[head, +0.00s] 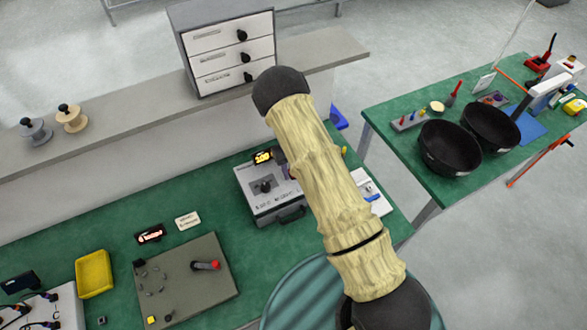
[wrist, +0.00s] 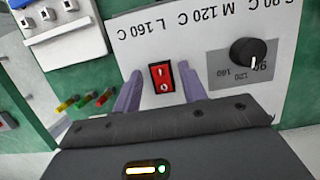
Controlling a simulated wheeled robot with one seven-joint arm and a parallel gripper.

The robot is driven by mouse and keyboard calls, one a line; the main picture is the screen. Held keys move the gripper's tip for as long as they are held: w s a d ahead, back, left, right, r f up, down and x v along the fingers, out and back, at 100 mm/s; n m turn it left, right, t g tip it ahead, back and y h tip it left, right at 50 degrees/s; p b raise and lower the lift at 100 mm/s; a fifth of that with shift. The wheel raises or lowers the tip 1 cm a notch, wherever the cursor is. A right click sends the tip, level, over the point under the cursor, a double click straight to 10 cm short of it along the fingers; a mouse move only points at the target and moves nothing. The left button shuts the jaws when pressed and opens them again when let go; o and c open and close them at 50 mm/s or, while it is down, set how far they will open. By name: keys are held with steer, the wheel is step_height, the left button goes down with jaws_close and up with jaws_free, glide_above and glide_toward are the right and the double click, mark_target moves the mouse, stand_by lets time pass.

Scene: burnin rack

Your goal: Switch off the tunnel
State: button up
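The tunnel looks to be the grey box (head: 272,207) with a black knob, a lit display and a front handle, on the green bench in the head view. In the wrist view its white panel (wrist: 205,35) shows upside-down temperature lettering and a black dial (wrist: 248,53). A red rocker switch (wrist: 162,78) in a black frame sits on this panel; I cannot tell which way it is set. My gripper (wrist: 159,80) is open, its two purple-grey fingers on either side of the switch. I cannot tell whether they touch the panel.
A white device (wrist: 60,30) with levers stands beside the panel. Small red, yellow and green pegs (wrist: 85,102) are near the left finger. In the head view, a grey plate (head: 190,285) and yellow tray (head: 94,273) lie left; a drawer unit (head: 228,53) stands behind.

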steer(key=shift+s+t, duration=0.15)
steer(key=shift+t, duration=0.15)
steer(key=shift+p, duration=0.35)
steer(key=shift+s+d+f+t+y, duration=0.15)
steer(key=shift+t+y, duration=0.15)
steer(key=shift+t, duration=0.2)
steer(key=shift+s+t+y, duration=0.1)
steer(key=shift+t+y, duration=0.2)
steer(key=shift+t, duration=0.2)
steer(key=shift+r+b, duration=0.35)
steer(key=shift+b, duration=0.1)
step_height(320, 180, up, 17)
steer(key=b, duration=0.4)
steer(key=s+d+r+m+t, duration=0.1)
steer(key=s+d+r+m, duration=0.1)
steer(key=s, duration=0.5)
steer(key=s+d+r+m+t+p, duration=0.1)
steer(key=s+d+r, duration=0.3)
steer(key=s+d, duration=0.3)
steer(key=shift+s+d+r+m, duration=0.2)
steer(key=shift+r+m, duration=0.15)
steer(key=shift+m, duration=0.05)
